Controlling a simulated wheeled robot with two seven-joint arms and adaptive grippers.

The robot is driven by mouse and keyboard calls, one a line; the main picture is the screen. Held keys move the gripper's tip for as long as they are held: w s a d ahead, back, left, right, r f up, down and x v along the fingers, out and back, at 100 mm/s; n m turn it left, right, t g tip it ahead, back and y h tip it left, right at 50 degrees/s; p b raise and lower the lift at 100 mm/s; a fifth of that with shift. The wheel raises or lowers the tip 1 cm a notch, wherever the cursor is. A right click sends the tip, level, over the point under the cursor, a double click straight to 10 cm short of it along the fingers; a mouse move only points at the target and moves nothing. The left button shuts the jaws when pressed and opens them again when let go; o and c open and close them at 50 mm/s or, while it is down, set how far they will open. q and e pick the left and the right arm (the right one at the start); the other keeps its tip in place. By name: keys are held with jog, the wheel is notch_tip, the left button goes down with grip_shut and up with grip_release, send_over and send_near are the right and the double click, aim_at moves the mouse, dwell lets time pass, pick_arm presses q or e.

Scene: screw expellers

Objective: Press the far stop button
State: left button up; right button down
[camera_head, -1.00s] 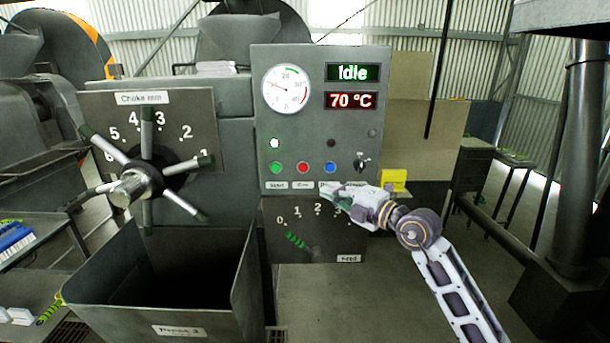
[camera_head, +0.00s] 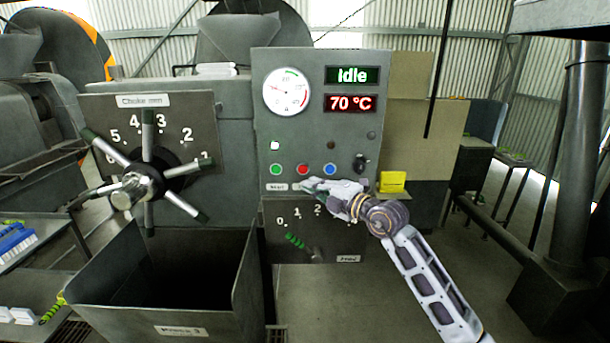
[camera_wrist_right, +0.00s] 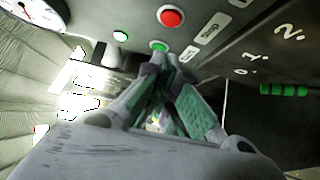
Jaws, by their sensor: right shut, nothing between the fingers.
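The red button (camera_head: 303,169) is in the row on the grey control panel (camera_head: 320,125), between a green button (camera_head: 276,170) and a blue button (camera_head: 329,169). My right gripper (camera_head: 309,185) is shut and empty, with its tips just below the red button in the head view. In the right wrist view, the red button (camera_wrist_right: 170,16) is ahead, beside a label reading "Stop" (camera_wrist_right: 212,30). There, the closed tips (camera_wrist_right: 168,62) appear close to the green button (camera_wrist_right: 158,46); I cannot tell whether they touch the panel. My left gripper is not in view.
A dark knob (camera_head: 360,162) is at the panel's right, near a yellow box (camera_head: 392,182). The spoked choke wheel (camera_head: 140,182) and an open bin (camera_head: 180,308) are at the left. A feed scale with a green handle (camera_head: 297,241) is below the panel.

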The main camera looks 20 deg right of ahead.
aim_at(303, 170)
jog(key=w+p, duration=0.1)
jog(key=w, duration=0.5)
jog(key=shift+w+a, duration=0.25)
jog(key=shift+w, duration=0.1)
jog(key=shift+w, duration=0.15)
dwell(0.3)
